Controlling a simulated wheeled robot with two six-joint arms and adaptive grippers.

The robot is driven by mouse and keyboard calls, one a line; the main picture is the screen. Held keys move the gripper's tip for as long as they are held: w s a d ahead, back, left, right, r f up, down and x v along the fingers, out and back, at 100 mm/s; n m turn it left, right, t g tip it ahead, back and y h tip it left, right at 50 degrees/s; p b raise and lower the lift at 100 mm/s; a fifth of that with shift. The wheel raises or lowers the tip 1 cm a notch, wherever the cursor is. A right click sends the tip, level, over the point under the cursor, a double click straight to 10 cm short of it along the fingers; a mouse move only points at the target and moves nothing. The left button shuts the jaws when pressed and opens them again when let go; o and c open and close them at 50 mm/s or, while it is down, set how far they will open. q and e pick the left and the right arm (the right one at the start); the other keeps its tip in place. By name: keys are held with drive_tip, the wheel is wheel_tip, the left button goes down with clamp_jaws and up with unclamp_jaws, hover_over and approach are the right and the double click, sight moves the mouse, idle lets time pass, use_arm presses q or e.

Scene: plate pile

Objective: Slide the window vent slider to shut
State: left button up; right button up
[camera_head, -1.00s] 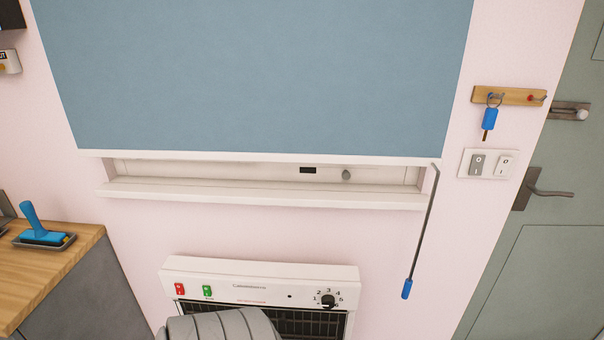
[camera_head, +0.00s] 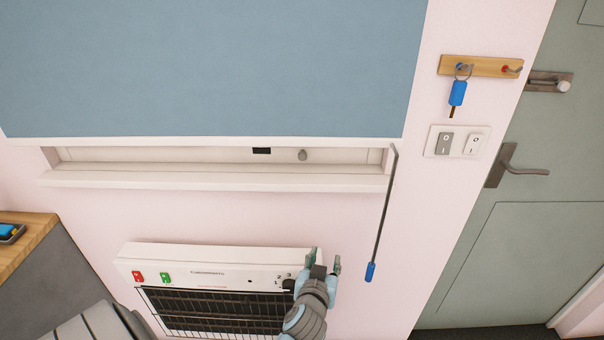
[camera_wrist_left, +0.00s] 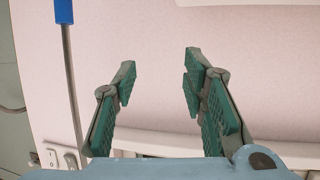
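The window vent slider shows in the head view as a small grey knob (camera_head: 303,155) on the pale strip under the lowered blind. A short dark slot (camera_head: 262,150) lies to the left of the knob. My left gripper (camera_head: 326,258) is below the window sill, in front of the heater's upper right corner, and apart from the knob. Its two fingers are spread with nothing between them. In the left wrist view the open fingers (camera_wrist_left: 160,85) point at the bare pink wall. The knob does not show there. My right gripper is in neither view.
The blue blind (camera_head: 210,70) hangs above the strip, and the white sill (camera_head: 215,180) juts out below it. A blind rod (camera_head: 382,215) hangs to the right. A heater (camera_head: 210,256) stands below. Light switches (camera_head: 458,142) and a key (camera_head: 457,93) are further right.

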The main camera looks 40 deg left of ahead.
use_arm(q)
wheel_tip(320, 180, up, 11)
drive_tip(key=a+n+t+y, duration=0.1)
drive_tip(key=a+n+y, duration=0.1)
drive_tip(key=n+y, duration=0.3)
drive_tip(key=n, duration=0.1)
approach(302, 157)
drive_tip(key=shift+t, duration=0.3)
drive_tip(key=x, duration=0.5)
drive_tip(key=p+x, duration=0.1)
drive_tip(key=x, duration=0.2)
drive_tip(key=shift+w+a+f, duration=0.15)
drive_tip(key=shift+a+f, duration=0.05)
drive_tip(key=shift+f, duration=0.05)
clamp_jaws()
